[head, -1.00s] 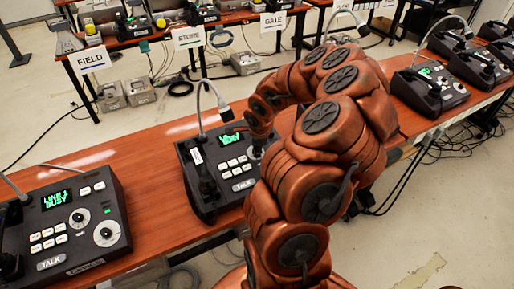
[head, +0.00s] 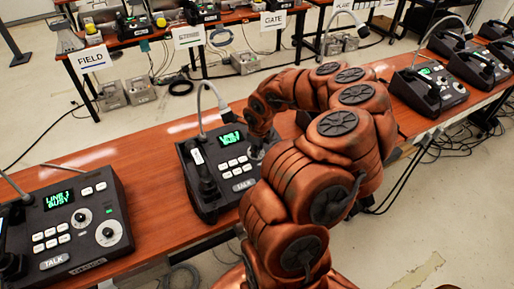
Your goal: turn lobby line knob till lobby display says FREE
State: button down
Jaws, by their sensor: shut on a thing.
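A dark paging phone (head: 209,205) stands on the wooden bench in the middle of the head view. My gripper (head: 258,149) is down at the right side of this phone, shut on a knob there. The knob and fingertips are mostly hidden by my wrist. No lobby label is readable on this phone.
Another phone (head: 62,233) at lower left reads LINE 1 BUSY and has two pale knobs. A gooseneck microphone (head: 200,112) rises behind the middle phone. More phones (head: 428,88) stand at right. Bare bench (head: 150,165) lies between the two nearer phones.

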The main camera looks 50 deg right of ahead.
dwell(0.4)
jog(key=c, duration=0.9)
grip_release()
jog(key=v, duration=1.2)
jog(key=shift+w, duration=0.1)
